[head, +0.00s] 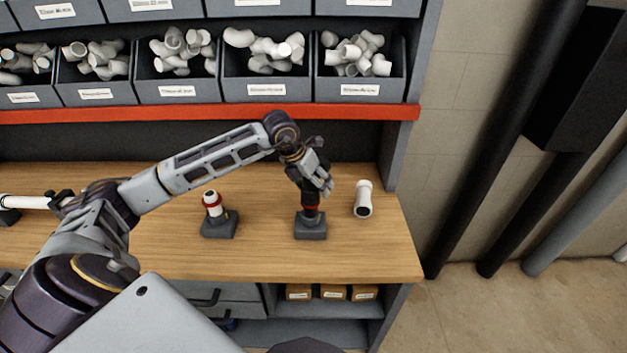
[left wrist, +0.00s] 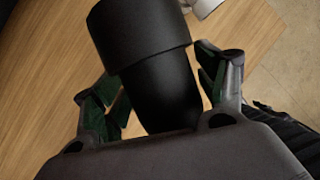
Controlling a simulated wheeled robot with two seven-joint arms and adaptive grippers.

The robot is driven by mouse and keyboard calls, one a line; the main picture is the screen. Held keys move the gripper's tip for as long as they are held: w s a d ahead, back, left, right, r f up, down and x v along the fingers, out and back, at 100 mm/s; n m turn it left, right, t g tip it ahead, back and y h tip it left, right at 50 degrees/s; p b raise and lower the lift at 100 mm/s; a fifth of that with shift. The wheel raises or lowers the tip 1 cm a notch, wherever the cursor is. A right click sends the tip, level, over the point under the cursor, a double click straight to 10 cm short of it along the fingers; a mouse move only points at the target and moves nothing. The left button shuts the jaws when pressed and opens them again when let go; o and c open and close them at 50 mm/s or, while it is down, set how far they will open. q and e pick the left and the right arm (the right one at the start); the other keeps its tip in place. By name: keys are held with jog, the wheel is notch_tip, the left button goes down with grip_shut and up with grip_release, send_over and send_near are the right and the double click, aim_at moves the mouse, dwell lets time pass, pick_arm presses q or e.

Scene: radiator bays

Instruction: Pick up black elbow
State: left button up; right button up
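The black elbow (head: 310,190) stands upright above a dark grey block stand (head: 310,227), with a red ring (head: 311,208) near its lower end. My left gripper (head: 322,180) is at the elbow's upper part and hides some of it. In the left wrist view the black elbow (left wrist: 165,80) lies between the two fingers of my left gripper (left wrist: 160,95). The fingers stand apart on either side, with slivers of wood showing beside the elbow, so the gripper looks open around it. My right gripper is not in view.
A white elbow (head: 363,199) stands on the wooden bench (head: 265,262) to the right. A white piece with a red ring (head: 212,204) sits on another block stand (head: 219,226) to the left. Grey bins (head: 275,90) of white fittings and a red shelf edge (head: 200,112) run behind.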

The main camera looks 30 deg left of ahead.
pick_arm(q)
jog(key=c, duration=0.9)
jog(key=shift+c, duration=0.2)
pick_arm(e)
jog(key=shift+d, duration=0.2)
pick_arm(q)
jog(key=shift+r, duration=0.1)
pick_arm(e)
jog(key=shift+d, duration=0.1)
pick_arm(q)
jog(key=shift+r, duration=0.15)
jog(key=shift+c, duration=1.3)
jog(key=shift+r+b, duration=0.6)
jog(key=shift+r, duration=4.15)
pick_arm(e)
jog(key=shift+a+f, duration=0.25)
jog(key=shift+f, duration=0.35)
pick_arm(q)
jog(key=shift+f, duration=0.1)
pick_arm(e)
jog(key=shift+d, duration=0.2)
